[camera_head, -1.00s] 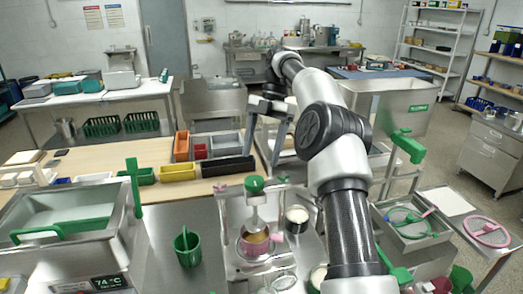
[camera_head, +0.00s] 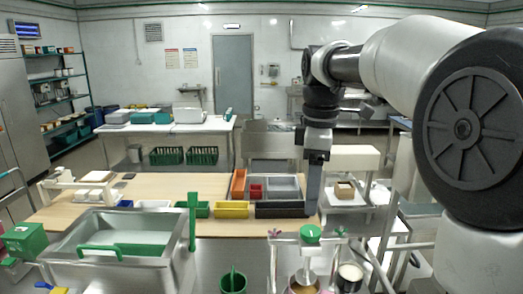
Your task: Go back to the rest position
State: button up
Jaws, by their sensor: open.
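My gripper (camera_head: 315,185) hangs pointing down from my raised arm, right of the middle of the head view. It is seen nearly edge-on, so the gap between its fingers is hard to make out. It is open, and nothing shows in it. Its tips appear in front of the right end of the black bin (camera_head: 280,210); I cannot tell how far above the bench they are. My arm's large links fill the right side and hide what lies behind them.
The mill frame with a green knob (camera_head: 310,234) stands at the lower right, near a white-filled cup (camera_head: 350,273). A green mug (camera_head: 233,281) and a steel basin (camera_head: 75,262) are in front. The wooden bench (camera_head: 150,190) holds several bins, including a yellow bin (camera_head: 231,209).

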jog(key=s+d+f+m+t, duration=0.1)
jog(key=s+f+m+t, duration=0.1)
jog(key=s+m, duration=0.5)
jog(key=s+d+f+m+t, duration=0.1)
jog(key=s+f+m, duration=0.4)
jog(key=s, duration=0.9)
jog(key=m+t, duration=0.1)
jog(key=m, duration=0.2)
jog(key=shift+s+d+t, duration=0.2)
jog(key=shift+d+t, duration=0.15)
jog(key=shift+t, duration=0.05)
